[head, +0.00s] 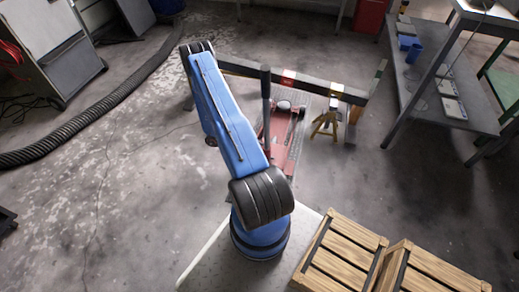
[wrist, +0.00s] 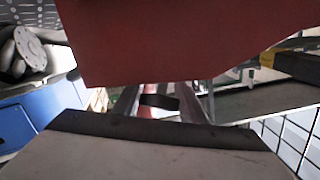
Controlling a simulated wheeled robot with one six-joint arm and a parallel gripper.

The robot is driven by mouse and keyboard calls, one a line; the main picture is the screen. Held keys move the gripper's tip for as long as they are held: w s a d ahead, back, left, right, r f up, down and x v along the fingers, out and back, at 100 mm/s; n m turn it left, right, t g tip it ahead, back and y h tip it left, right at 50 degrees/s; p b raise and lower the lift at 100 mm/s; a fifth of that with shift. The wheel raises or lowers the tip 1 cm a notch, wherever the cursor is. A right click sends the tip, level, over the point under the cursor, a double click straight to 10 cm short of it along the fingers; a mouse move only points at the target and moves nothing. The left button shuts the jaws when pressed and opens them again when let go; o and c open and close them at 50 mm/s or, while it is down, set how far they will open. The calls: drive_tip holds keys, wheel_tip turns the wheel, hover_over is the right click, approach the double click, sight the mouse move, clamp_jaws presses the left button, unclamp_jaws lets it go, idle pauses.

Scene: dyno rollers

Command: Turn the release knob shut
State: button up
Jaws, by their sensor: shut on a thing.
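In the head view a red floor jack (head: 284,147) lies on the floor beyond my arm, with a dark upright handle (head: 266,108) beside it and a pale round saddle (head: 284,105). My blue arm reaches up and away to the left of the handle, and my gripper's end is hidden there. In the wrist view a pale jaw with a dark edge, part of my gripper (wrist: 155,132), fills the bottom. A large plain red surface (wrist: 150,40) hangs close in front. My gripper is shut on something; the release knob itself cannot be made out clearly.
A dark beam (head: 245,70) spans behind the jack, with a yellow stand (head: 325,125) at its right. A grey workbench (head: 440,100) stands at right. Wooden crates (head: 340,255) are at front right. A black hose (head: 100,115) crosses the floor at left; open floor lies between.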

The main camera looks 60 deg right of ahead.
idle(0.3)
drive_tip(key=o, duration=1)
drive_tip(key=n+h, duration=0.3)
drive_tip(key=n+t+h, duration=0.1)
drive_tip(key=n, duration=0.1)
drive_tip(key=shift+w+d+r, duration=0.15)
drive_tip(key=shift+w+d, duration=0.05)
drive_tip(key=shift+d, duration=0.15)
drive_tip(key=n+h, duration=0.1)
drive_tip(key=n+t+h, duration=0.2)
drive_tip(key=n, duration=0.1)
drive_tip(key=shift+w+d+r, duration=0.1)
drive_tip(key=shift+w+d, duration=0.15)
drive_tip(key=shift+d, duration=0.1)
drive_tip(key=v, duration=1.7)
drive_tip(key=shift+w+d+r+n+t+y, duration=0.1)
drive_tip(key=shift+w+d+r+n+t, duration=0.3)
drive_tip(key=shift+w+r+t, duration=1.8)
drive_tip(key=shift+w+d+r+n+t+y, duration=0.15)
drive_tip(key=shift+w+r+n+t, duration=0.6)
drive_tip(key=shift+w, duration=2.75)
drive_tip(key=shift+w+d+r+n+t+y, duration=0.1)
drive_tip(key=shift+w+d+r+n+t, duration=0.2)
drive_tip(key=shift+w+r+t, duration=1.95)
